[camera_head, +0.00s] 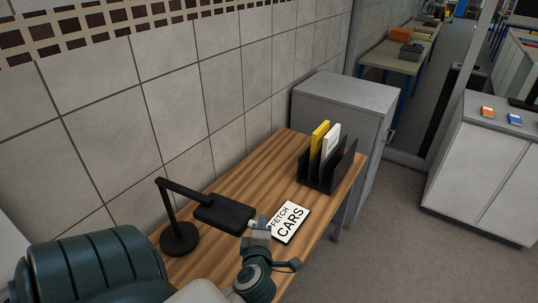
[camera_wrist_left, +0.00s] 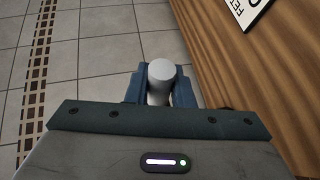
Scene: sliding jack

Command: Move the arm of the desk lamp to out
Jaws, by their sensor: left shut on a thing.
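The black desk lamp stands on the wooden desk in the head view, with its round base (camera_head: 179,239) at the left. Its arm (camera_head: 184,189) runs from the top of the post to a flat dark lamp head (camera_head: 225,213), which reaches right over the desk. My left gripper (camera_head: 260,227) is at the right end of the lamp head. In the left wrist view my left gripper (camera_wrist_left: 160,88) is shut on a pale round grip (camera_wrist_left: 160,75), seen end-on between the blue fingers. Its join to the lamp head is hidden. My right gripper is not in view.
A book or sign with "CARS" lettering (camera_head: 289,222) lies on the desk (camera_head: 243,177), close to my left gripper. A dark file rack (camera_head: 325,172) stands farther back. A grey cabinet (camera_head: 347,105) is behind the desk, and the tiled wall (camera_head: 165,90) runs along its left.

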